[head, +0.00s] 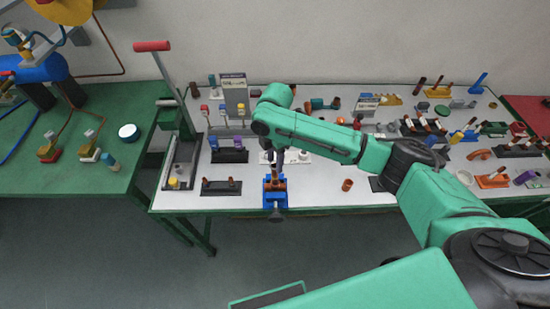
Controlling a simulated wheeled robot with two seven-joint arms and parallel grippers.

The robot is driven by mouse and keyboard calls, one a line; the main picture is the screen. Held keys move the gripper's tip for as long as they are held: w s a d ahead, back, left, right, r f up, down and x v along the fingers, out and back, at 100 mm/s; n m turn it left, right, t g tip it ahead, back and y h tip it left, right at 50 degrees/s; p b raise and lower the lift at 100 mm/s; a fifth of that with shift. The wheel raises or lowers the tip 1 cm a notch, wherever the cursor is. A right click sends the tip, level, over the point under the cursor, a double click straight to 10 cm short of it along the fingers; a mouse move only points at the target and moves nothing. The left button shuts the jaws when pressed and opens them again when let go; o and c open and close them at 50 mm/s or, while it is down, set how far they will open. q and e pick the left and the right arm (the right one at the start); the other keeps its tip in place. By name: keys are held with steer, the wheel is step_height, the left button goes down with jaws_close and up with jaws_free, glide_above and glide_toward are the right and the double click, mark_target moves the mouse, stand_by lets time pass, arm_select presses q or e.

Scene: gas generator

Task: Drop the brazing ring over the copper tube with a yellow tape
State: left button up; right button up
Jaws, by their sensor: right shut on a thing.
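My right arm reaches in from the right, and its green wrist hangs over the front middle of the white table. My right gripper (278,166) points down just above a blue vise (275,198) at the table's front edge. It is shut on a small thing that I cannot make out. A copper-coloured tube (275,185) stands in the vise, just below the gripper; I cannot tell whether they touch. No yellow tape can be made out on this tube, and no brazing ring can be told apart. My left gripper is not in view.
A lever press with a red handle (152,46) stands to the left. A dark rack with short copper tubes (221,187) lies left of the vise. A loose copper fitting (347,185) lies to the right. Many fittings and racks crowd the right side. A green table (85,185) stands at left.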

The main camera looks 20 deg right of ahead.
steer(key=shift+f, duration=0.5)
steer(key=o, duration=0.9)
steer(key=r+b, duration=0.1)
steer(key=r, duration=0.4)
steer(key=r+b, duration=0.1)
steer(key=r, duration=0.3)
steer(key=r+b, duration=0.1)
steer(key=r, duration=0.4)
steer(key=shift+w+d+r, duration=0.15)
steer(key=shift+w+r, duration=0.15)
